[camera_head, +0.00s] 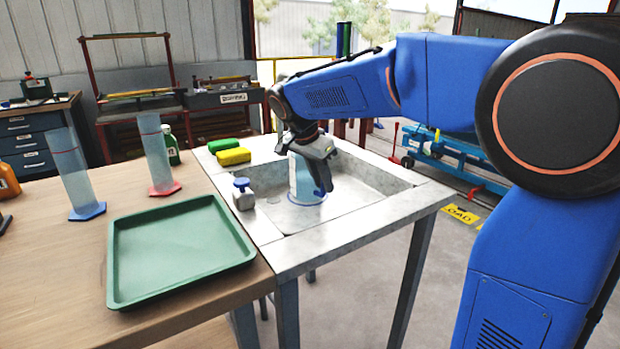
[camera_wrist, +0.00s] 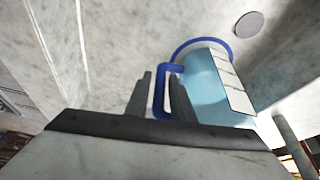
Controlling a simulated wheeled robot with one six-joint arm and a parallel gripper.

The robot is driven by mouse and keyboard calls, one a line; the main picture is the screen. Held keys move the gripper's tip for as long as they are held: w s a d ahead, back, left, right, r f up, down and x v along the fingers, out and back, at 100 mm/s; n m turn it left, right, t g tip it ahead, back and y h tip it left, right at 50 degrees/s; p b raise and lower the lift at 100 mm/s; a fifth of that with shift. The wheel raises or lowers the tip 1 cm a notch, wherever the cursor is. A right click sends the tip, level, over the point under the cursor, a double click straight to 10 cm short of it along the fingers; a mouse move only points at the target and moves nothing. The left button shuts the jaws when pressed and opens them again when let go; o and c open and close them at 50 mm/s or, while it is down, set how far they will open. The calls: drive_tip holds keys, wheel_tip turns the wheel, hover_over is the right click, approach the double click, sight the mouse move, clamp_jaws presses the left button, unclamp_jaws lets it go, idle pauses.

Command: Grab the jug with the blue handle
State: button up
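The jug (camera_head: 301,180) is light blue and stands in the sink basin with a blue ring at its base. In the wrist view its body (camera_wrist: 205,78) shows with a white panel and the ring. Its blue handle (camera_wrist: 161,92) points toward my gripper. My gripper (camera_wrist: 160,92) is open, with one dark finger on each side of the handle. A small gap shows on the left finger's side; the right finger is close to the handle or touching it. In the head view my gripper (camera_head: 322,178) reaches down into the sink and partly hides the jug.
A green tray (camera_head: 180,247) and two tall cylinders (camera_head: 157,155) stand on the wooden table. The rest of the basin looks clear.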

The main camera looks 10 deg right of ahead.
drive_tip(key=shift+w+d+f, duration=0.1)
drive_tip(key=shift+d+f, duration=0.05)
drive_tip(key=shift+f, duration=0.2)
clamp_jaws()
idle(1.2)
